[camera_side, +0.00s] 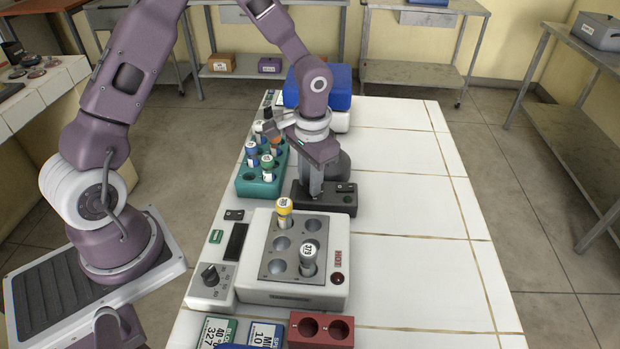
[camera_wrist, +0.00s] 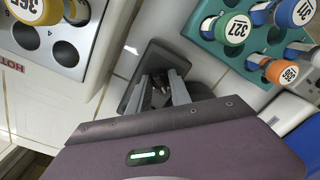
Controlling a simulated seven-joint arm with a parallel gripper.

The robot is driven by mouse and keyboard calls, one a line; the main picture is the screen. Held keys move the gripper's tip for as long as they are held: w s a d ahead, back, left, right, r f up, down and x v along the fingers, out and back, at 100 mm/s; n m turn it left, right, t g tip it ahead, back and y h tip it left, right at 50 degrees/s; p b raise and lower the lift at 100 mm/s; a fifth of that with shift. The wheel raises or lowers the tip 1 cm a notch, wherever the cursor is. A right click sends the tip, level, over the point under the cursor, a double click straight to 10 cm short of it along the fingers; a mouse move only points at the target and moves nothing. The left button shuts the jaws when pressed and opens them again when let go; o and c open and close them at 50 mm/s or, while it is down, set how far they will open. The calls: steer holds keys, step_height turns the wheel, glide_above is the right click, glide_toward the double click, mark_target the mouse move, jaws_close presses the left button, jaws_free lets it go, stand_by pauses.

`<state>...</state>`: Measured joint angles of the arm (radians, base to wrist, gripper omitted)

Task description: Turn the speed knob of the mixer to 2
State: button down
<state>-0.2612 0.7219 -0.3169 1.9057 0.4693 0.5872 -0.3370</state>
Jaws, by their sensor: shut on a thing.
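The mixer (camera_side: 346,202) is a small dark grey unit on the tiled bench, with a dark round part behind my gripper and small panel markings on its right. My gripper (camera_side: 315,192) points down onto its left part in the side view. In the wrist view the mixer's dark body (camera_wrist: 150,62) lies around and beyond my two grey fingers (camera_wrist: 160,98). The fingers are shut on the speed knob, which is mostly hidden between them. The knob's pointer and the number it stands at cannot be read.
In front stands a white heating block (camera_side: 290,299) marked HOT, with a yellow-capped tube (camera_side: 284,206), a grey-capped tube (camera_side: 308,254) and its own dial (camera_side: 210,274). A teal rack (camera_side: 248,187) of capped tubes stands left of the mixer. The bench right of it is clear.

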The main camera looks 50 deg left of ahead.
steer(key=m, duration=1)
steer(key=shift+m, duration=0.4)
steer(key=shift+t, duration=0.3)
steer(key=c, duration=1.2)
jaws_free()
steer(key=r, duration=0.7)
steer(key=shift+s, duration=0.2)
